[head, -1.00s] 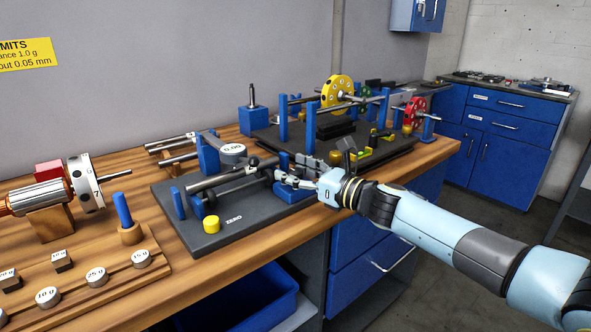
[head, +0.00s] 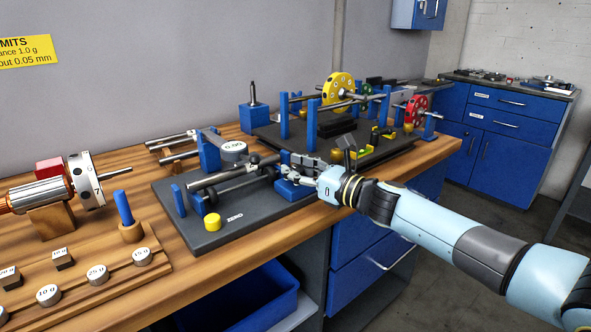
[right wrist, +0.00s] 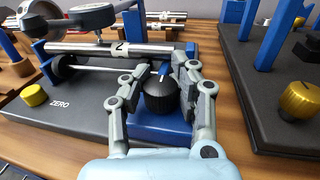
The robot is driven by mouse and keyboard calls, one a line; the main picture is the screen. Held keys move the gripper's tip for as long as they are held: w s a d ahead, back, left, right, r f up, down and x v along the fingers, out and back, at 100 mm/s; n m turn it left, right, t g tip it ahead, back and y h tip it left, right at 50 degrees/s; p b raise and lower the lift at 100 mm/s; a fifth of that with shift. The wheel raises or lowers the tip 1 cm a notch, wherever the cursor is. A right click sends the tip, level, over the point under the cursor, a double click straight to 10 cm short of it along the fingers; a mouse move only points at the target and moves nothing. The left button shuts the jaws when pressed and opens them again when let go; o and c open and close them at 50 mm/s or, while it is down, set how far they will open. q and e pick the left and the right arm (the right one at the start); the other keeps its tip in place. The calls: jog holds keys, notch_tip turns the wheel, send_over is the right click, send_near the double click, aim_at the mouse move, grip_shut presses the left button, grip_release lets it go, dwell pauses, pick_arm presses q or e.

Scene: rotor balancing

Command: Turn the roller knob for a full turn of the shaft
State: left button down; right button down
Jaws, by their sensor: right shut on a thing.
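The roller knob (right wrist: 161,98) is a black ribbed knob with a white mark on top, on a blue block (right wrist: 170,127) at the right end of the dark fixture plate (head: 200,238). My right gripper (right wrist: 164,80) is shut on the knob, with a finger on each side. In the head view my right gripper (head: 292,178) hides the knob. The steel shaft (right wrist: 115,49) lies level on the fixture behind the knob, with a "2" label facing up. A black roller wheel (head: 211,221) shows at the fixture's left end. My left gripper is not in view.
A yellow knob (head: 212,222) sits on the plate near the word ZERO. To the right stands a second dark fixture (head: 375,158) with blue posts, a yellow disc (head: 337,90) and a red disc (head: 415,111). A rotor (head: 45,187) and several weights lie left.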

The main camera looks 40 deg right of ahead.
jog(key=shift+f+h, duration=0.15)
jog(key=shift+h, duration=0.15)
jog(key=m+h, duration=0.1)
jog(key=m+h+b, duration=0.1)
jog(key=shift+s+f+t+h, duration=0.1)
jog(key=shift+f+t+h, duration=0.05)
jog(key=shift+t+h, duration=0.15)
jog(key=m+h+b, duration=0.1)
jog(key=m+h, duration=0.1)
jog(key=h, duration=0.1)
jog(key=shift+b, duration=0.35)
jog(key=shift+m+g+h+b, duration=0.6)
jog(key=shift+m+h, duration=0.55)
jog(key=shift+h, duration=0.6)
jog(key=shift+m+g+h+b, duration=0.4)
jog(key=shift+m+h+b, duration=0.35)
jog(key=shift+m+h, duration=0.7)
jog(key=shift+h, duration=0.5)
jog(key=c, duration=1.4)
grip_release()
jog(key=shift+c, duration=0.2)
jog(key=o, duration=0.5)
jog(key=shift+r, duration=0.2)
